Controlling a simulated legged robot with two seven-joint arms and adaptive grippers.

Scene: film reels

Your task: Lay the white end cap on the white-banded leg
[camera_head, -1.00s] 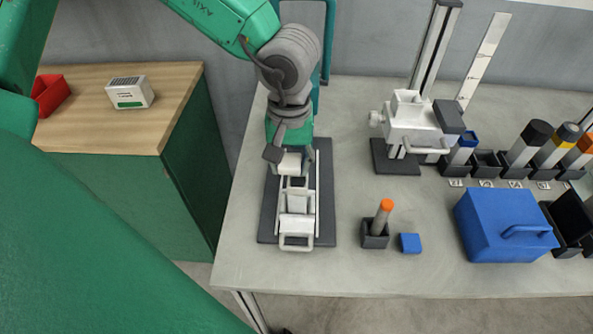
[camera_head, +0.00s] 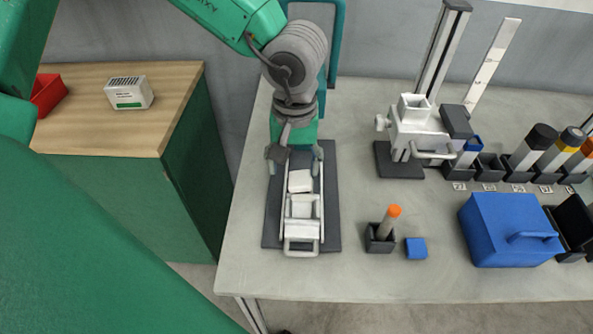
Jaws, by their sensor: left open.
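The white end cap, as I take this small white block (camera_head: 300,181) to be, lies slightly askew at the far end of the white cradle (camera_head: 302,246) on a dark base plate. It covers the place where a dark square showed. My left gripper (camera_head: 294,157) is open just behind the block, its fingers spread to either side and apart from it. I cannot make out a white-banded leg; any leg in the cradle is hidden or not distinct. My right gripper is not in view.
Right of the cradle stand a small dark holder (camera_head: 379,245) with an orange-topped tube, a blue block (camera_head: 416,248) and a blue lidded box (camera_head: 506,232). A white fixture (camera_head: 415,133) and a rack of colour-topped tubes stand behind. The front table strip is clear.

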